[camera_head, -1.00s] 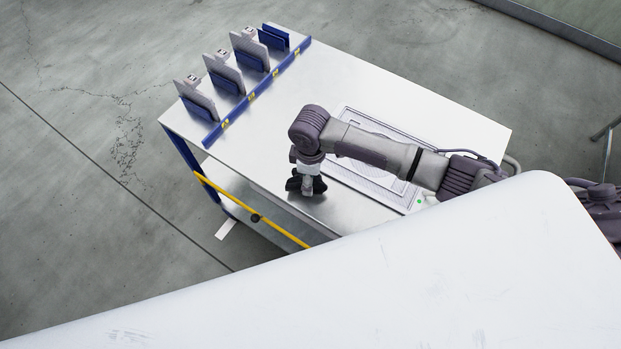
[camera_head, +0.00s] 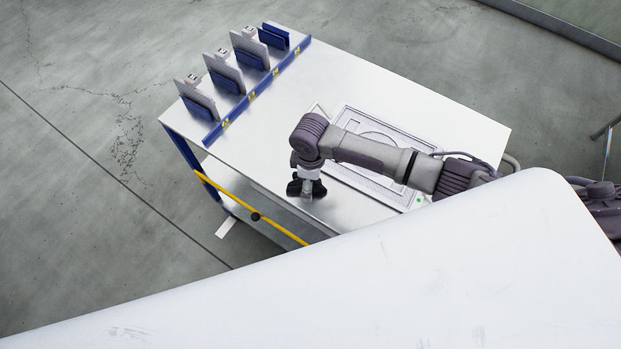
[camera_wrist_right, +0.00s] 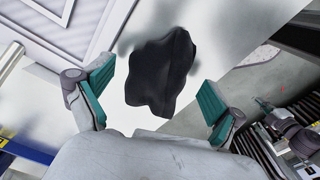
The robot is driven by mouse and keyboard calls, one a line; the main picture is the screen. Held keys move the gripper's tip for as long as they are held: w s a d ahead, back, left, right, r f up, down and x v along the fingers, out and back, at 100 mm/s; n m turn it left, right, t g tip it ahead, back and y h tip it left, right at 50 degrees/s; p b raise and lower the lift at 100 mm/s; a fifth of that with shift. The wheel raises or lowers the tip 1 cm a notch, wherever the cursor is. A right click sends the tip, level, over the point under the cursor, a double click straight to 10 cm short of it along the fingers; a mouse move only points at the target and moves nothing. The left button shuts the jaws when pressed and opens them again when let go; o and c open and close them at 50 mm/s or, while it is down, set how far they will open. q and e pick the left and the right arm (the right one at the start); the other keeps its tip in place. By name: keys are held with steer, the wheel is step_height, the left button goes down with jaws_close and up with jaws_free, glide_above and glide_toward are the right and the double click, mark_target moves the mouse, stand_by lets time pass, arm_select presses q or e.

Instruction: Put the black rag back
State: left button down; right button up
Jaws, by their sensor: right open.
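The black rag (camera_wrist_right: 162,72) lies crumpled on the pale tabletop in the right wrist view, apart from both fingers. My right gripper (camera_wrist_right: 157,77) is open, with its two teal fingers on either side of the rag in that view. In the head view my right gripper (camera_head: 306,188) points down over the near edge area of the white table (camera_head: 400,92). Dark shapes show around its tip there, and I cannot tell rag from fingers.
Several blue holders (camera_head: 229,82) stand along the table's left end behind a blue rail (camera_head: 257,92); the far one holds no grey panel. A pale framed panel (camera_head: 385,142) lies partly under my arm. A yellow bar (camera_head: 250,210) runs along the near side.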

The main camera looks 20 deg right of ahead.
step_height(320, 180, up, 12)
steer(key=b, duration=0.2)
steer(key=shift+r, duration=0.15)
stand_by(0.5)
